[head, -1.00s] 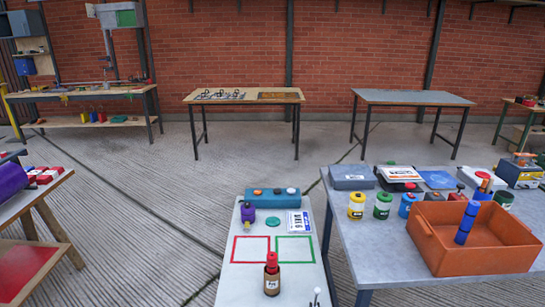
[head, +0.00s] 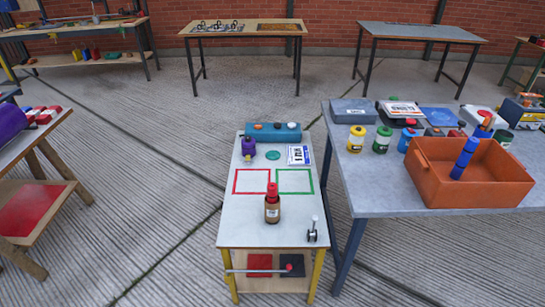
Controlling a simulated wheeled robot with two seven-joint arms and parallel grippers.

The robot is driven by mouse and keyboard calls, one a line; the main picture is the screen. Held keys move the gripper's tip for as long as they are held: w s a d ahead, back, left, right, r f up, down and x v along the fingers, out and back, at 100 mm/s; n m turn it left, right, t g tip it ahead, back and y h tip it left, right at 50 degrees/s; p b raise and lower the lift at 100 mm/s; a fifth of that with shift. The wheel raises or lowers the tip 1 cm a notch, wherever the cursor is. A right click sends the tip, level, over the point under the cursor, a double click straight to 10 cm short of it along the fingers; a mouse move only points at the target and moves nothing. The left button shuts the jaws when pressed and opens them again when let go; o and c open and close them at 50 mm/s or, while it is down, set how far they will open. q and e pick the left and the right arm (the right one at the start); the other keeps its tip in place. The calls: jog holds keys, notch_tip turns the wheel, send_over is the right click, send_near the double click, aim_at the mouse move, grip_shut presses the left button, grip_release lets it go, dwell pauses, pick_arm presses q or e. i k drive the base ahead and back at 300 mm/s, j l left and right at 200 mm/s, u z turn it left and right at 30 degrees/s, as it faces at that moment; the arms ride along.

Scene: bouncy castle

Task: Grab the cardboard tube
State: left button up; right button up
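I cannot make out a plain cardboard tube for certain. A brown upright container (head: 272,211) with a red top and a pale label stands near the front of the small middle table (head: 235,222); whether it is cardboard is unclear. A blue cylinder (head: 464,158) leans upright in the orange crate (head: 470,196) on the right table. A large purple cylinder (head: 8,123) lies at the left edge, partly cut off. Neither of my grippers is in the head view.
The middle table bears red (head: 251,181) and green (head: 295,181) outlined squares, a teal block (head: 272,131) and a small lever (head: 312,230). The right table (head: 372,190) holds several jars and boxes. The concrete floor (head: 130,190) between the left stand and middle table is clear.

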aim_at(271, 212)
jog(key=l+u, duration=0.2)
jog(key=u, duration=0.4)
jog(key=l+u, duration=0.15)
jog(key=l, duration=0.45)
jog(key=l+u, duration=0.15)
jog(key=l, duration=0.45)
jog(key=k+l+u, duration=0.15)
jog(key=l, duration=0.45)
jog(key=k+l+u, duration=0.15)
jog(key=l, duration=0.45)
jog(key=i, duration=0.05)
